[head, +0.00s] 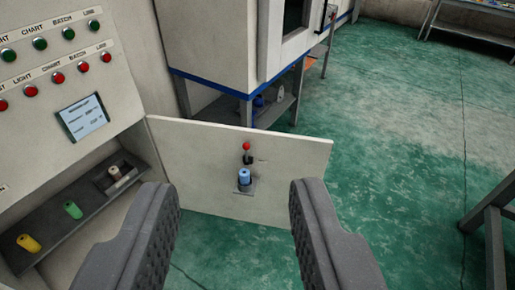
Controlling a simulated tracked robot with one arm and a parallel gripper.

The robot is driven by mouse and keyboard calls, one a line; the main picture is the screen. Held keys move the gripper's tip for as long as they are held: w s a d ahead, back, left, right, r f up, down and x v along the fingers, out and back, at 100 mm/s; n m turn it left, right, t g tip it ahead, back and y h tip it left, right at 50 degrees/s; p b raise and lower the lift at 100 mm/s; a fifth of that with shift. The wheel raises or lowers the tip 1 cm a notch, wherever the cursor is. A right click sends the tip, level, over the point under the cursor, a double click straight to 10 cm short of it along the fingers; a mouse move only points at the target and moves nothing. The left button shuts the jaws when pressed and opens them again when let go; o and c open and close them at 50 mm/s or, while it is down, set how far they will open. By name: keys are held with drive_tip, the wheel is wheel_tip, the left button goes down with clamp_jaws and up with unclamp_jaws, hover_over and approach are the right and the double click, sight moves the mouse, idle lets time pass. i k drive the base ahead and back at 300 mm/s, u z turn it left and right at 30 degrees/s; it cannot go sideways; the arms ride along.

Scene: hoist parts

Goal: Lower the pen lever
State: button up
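A small lever with a red knob (246,147) and a dark stem stands on a pale panel (300,165); the knob is at the top of the stem. I take this for the pen lever. A blue cylinder (244,176) sits upright in a small holder just below it. My gripper (237,193) is open and empty. Its two dark fingers frame the lower part of the panel. The lever lies beyond the fingertips, roughly midway between them, and nothing touches it.
At left stands a console with green and red buttons (57,78) and a small screen (83,118). Its shelf holds a yellow cylinder (28,243), a green cylinder (73,210) and a pale-brown cylinder (115,173). Green floor (400,160) is open at right; a metal frame (492,215) stands there.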

sight(246, 146)
drive_tip(key=z, duration=0.05)
drive_tip(key=i, duration=1)
drive_tip(key=u, duration=0.05)
